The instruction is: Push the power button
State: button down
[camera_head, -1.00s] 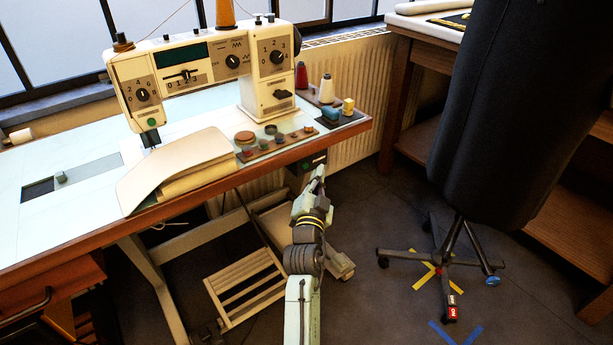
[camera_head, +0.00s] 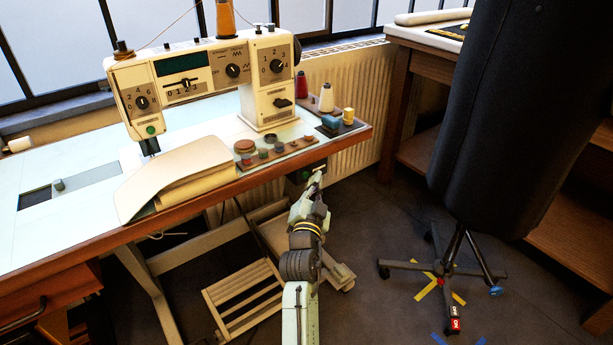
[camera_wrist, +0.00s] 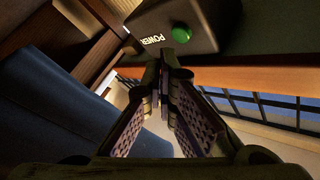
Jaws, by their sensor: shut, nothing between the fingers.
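A dark power box (camera_head: 302,172) hangs under the front edge of the sewing table. In the wrist view the box (camera_wrist: 205,22) carries a white "POWER" label and a round green power button (camera_wrist: 181,33). My gripper (camera_wrist: 161,62) is shut and empty. In the wrist view its fingertips are just below the label and to the lower left of the green button. I cannot tell whether they touch the box, but the button face is uncovered. In the head view my gripper (camera_head: 316,179) is in front of the box's right part.
The sewing machine (camera_head: 200,75), thread spools and a cloth pad (camera_head: 180,172) are on the table (camera_head: 80,205) above. A slatted wooden pedal (camera_head: 243,298) is low to the left. A black office chair (camera_head: 510,120) stands at the right. Dark floor is open between.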

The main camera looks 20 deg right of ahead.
jog(key=shift+w, duration=0.1)
dwell(0.6)
jog(key=shift+w+a+b, duration=0.15)
jog(key=shift+w+b, duration=0.2)
jog(key=shift+b, duration=0.2)
jog(key=shift+w+a+b, duration=0.1)
jog(key=shift+w+b, duration=0.15)
jog(key=shift+b, duration=0.05)
